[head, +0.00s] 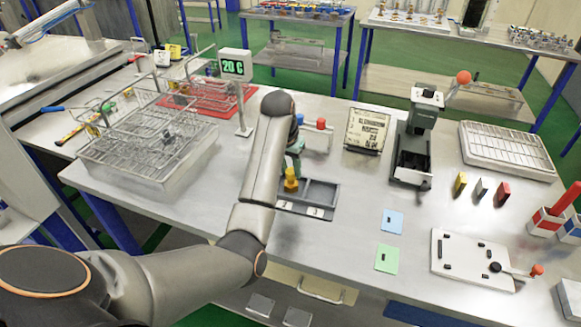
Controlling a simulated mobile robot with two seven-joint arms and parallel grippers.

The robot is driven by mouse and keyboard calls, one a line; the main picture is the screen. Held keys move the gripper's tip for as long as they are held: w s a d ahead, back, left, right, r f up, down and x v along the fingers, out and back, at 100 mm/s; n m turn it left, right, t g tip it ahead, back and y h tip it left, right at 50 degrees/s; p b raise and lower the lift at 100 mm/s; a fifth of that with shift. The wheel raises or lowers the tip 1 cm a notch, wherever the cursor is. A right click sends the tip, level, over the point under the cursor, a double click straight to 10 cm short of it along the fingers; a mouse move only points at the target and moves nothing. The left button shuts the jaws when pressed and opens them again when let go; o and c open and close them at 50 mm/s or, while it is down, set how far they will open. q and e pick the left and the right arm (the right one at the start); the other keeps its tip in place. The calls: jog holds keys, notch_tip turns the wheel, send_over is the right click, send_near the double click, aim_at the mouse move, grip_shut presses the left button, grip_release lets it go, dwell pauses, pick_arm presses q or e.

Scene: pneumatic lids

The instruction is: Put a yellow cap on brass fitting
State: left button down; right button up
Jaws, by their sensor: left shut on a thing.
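My left arm reaches over the bench, and my left gripper (292,166) points down over the dark compartment tray (322,196). It is shut on a small yellow piece, which looks like the yellow cap (290,175), at the tray's left end. The lower part of this yellow shape looks wider. I cannot tell whether a brass fitting is under it or whether it touches the tray. Small brass-coloured pieces (409,10) stand on a white board on the far table, too small to identify surely. My right gripper is not in view.
Behind the tray stand blue and red pieces (321,123) and a sign (367,128). A black press (413,145) stands right of them. Wire baskets (150,150) and a temperature display (235,66) are left. Blue (392,221) and green (387,259) cards lie on the front bench.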

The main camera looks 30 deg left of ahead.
pick_arm(q)
jog(key=shift+f, duration=1.15)
dwell(1.0)
jog(key=shift+c, duration=0.4)
grip_release()
jog(key=shift+r, duration=0.1)
jog(key=shift+r, duration=3.5)
jog(key=shift+f, duration=0.1)
